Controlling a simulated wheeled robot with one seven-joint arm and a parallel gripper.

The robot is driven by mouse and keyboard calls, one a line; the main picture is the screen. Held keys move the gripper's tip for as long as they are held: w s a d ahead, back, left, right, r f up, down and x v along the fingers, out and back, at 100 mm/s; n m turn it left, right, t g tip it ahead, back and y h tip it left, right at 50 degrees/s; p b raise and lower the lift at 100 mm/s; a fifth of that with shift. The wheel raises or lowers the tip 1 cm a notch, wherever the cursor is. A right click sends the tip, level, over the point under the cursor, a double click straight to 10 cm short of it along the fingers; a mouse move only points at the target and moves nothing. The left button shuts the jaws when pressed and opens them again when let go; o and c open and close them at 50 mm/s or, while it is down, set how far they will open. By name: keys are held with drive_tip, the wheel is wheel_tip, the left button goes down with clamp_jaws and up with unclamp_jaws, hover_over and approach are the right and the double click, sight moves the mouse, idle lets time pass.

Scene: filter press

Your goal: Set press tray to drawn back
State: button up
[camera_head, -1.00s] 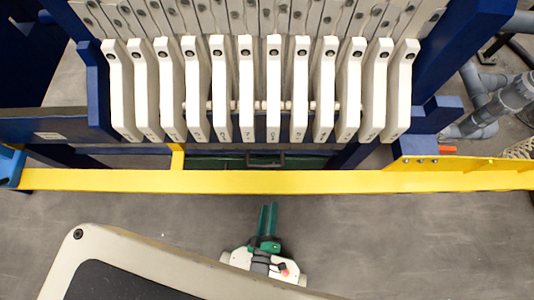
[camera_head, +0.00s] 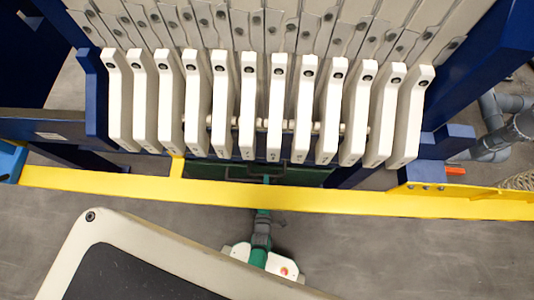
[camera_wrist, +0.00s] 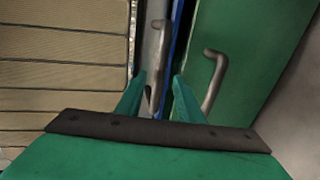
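The press tray (camera_head: 305,176) is a green panel below the row of white plates, just behind the yellow beam. It fills the upper right of the wrist view (camera_wrist: 240,50). A grey bent handle (camera_wrist: 217,75) is on the green panel there, beyond my right finger. A second grey bar (camera_wrist: 156,60) shows between the fingers; I cannot tell what it belongs to. In the head view the dark handle (camera_head: 236,172) is partly hidden. My gripper (camera_wrist: 156,88) is open, its green fingers apart with no visible grip. In the head view it reaches under the yellow beam (camera_head: 267,180).
The yellow beam (camera_head: 360,200) crosses above my arm's path. White filter plates (camera_head: 248,110) hang in a row behind it. Blue frame posts (camera_head: 458,70) stand at the sides. Grey pipes (camera_head: 500,125) are at the right.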

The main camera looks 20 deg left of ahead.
drive_tip(key=shift+x, duration=2.15)
clamp_jaws()
